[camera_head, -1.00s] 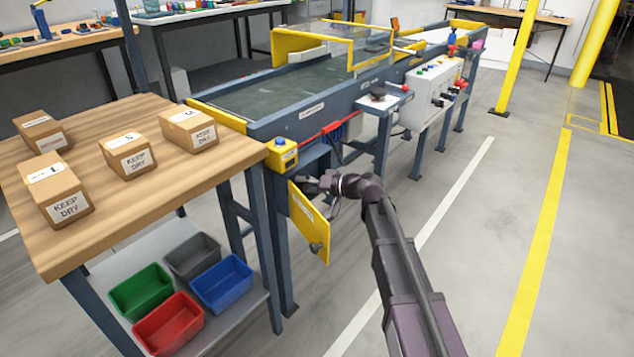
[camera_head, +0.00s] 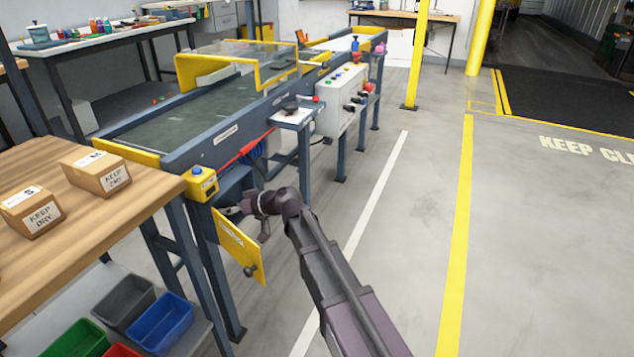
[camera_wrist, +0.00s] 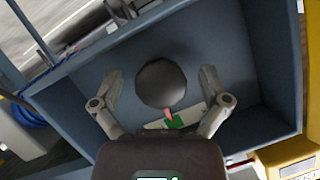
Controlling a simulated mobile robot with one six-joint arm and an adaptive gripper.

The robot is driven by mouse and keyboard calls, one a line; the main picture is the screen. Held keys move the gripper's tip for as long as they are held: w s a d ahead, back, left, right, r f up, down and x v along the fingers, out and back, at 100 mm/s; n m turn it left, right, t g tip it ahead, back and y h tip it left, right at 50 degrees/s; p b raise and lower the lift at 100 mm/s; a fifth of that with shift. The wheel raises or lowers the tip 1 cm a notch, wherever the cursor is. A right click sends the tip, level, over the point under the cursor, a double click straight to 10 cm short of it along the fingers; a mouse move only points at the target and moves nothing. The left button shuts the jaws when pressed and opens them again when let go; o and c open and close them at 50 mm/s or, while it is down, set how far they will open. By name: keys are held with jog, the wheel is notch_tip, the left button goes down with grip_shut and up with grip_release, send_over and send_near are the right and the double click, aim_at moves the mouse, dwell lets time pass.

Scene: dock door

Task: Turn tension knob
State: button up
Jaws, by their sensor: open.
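The tension knob (camera_wrist: 161,84) shows in the wrist view as a dark round knob inside a blue-grey recess (camera_wrist: 225,50). A small red pointer and a green mark show at its lower edge, over a pale label. My gripper (camera_wrist: 160,88) is open, with one finger on each side of the knob and a gap visible on both sides. In the head view my gripper (camera_head: 232,211) reaches into the end of the conveyor frame, behind an open yellow door (camera_head: 240,247). The knob is hidden in the head view.
A wooden table (camera_head: 130,208) with cardboard boxes stands at the left, with coloured bins on its lower shelf. A yellow box with a blue button (camera_head: 201,184) sits above the recess. A white control panel (camera_head: 341,102) stands farther along the conveyor (camera_head: 215,147). The floor at right is clear.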

jog(key=n+t+h, duration=0.1)
jog(key=n, duration=0.2)
jog(key=shift+t, duration=0.4)
jog(key=s+d+r+m+h+p, duration=0.1)
jog(key=s+d+r+h+p, duration=0.1)
jog(key=d+r+p, duration=0.3)
jog(key=s+d+r+m+g+h+p, duration=0.1)
jog(key=s+d+r+m+p, duration=0.1)
jog(key=d+p, duration=0.8)
jog(key=s+d+r+m+g+h+p, duration=0.1)
jog(key=s+d+r+h+p, duration=0.1)
jog(key=s+d+r+p, duration=0.2)
jog(key=d+r+p, duration=0.3)
jog(key=d, duration=0.2)
jog(key=shift+s+d+r+m+h+p, duration=0.3)
jog(key=shift+s+r, duration=0.05)
dwell(0.8)
jog(key=s+d+f+m+g+h, duration=0.2)
jog(key=s+d+m+h, duration=0.2)
jog(key=d, duration=0.5)
jog(key=s+d+f+m+g+h, duration=0.1)
jog(key=s+d+m+h, duration=0.3)
jog(key=d, duration=0.6)
notch_tip(320, 180, up, 19)
jog(key=y+p, duration=0.1)
jog(key=p, duration=1.9)
jog(key=shift+a+m, duration=0.25)
jog(key=shift+m, duration=0.05)
jog(key=shift+r, duration=0.1)
